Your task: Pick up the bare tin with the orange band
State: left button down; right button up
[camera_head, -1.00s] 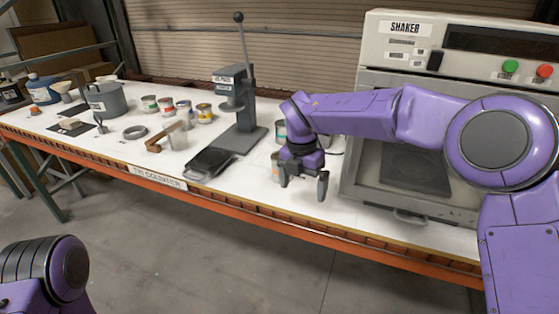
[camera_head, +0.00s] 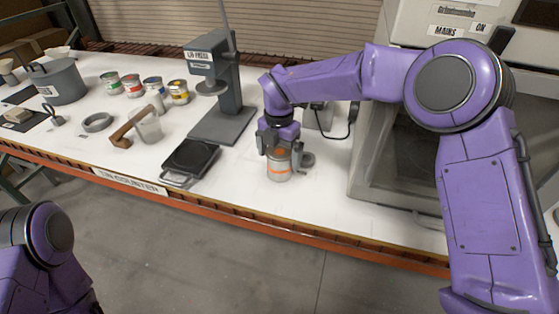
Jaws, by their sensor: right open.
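The bare tin with the orange band (camera_head: 279,166) stands upright on the white counter, right of the lid press. My right gripper (camera_head: 284,158) is around its upper part, with one finger at the left side and the other at the right. The jaws are open; I cannot tell whether either finger touches the tin. The tin's top is hidden by the gripper. My left arm shows at the lower left, but its gripper is out of view.
The grey press (camera_head: 221,95) and a black scale-like plate (camera_head: 190,158) stand left of the tin. The large shaker (camera_head: 407,140) stands to the right, and a dark cable (camera_head: 345,128) lies behind. Several coloured tins (camera_head: 152,86) stand farther left. The counter's front edge (camera_head: 230,205) is close.

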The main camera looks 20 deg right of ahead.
jog(key=f, duration=0.1)
jog(key=f+p, duration=0.1)
jog(key=f, duration=0.2)
jog(key=shift+w+d+f+p, duration=0.2)
jog(key=shift+w+f+p, duration=0.1)
jog(key=shift+p, duration=0.1)
jog(key=shift+f, duration=0.15)
jog(key=shift+s, duration=0.1)
jog(key=c, duration=1.3)
jog(key=shift+o, duration=0.2)
jog(key=shift+r+b, duration=0.35)
jog(key=shift+r, duration=0.55)
jog(key=s+a+r+b, duration=0.3)
jog(key=s+r+b, duration=0.3)
jog(key=s+r, duration=0.5)
jog(key=shift+s+a, duration=0.3)
jog(key=shift+s, duration=0.9)
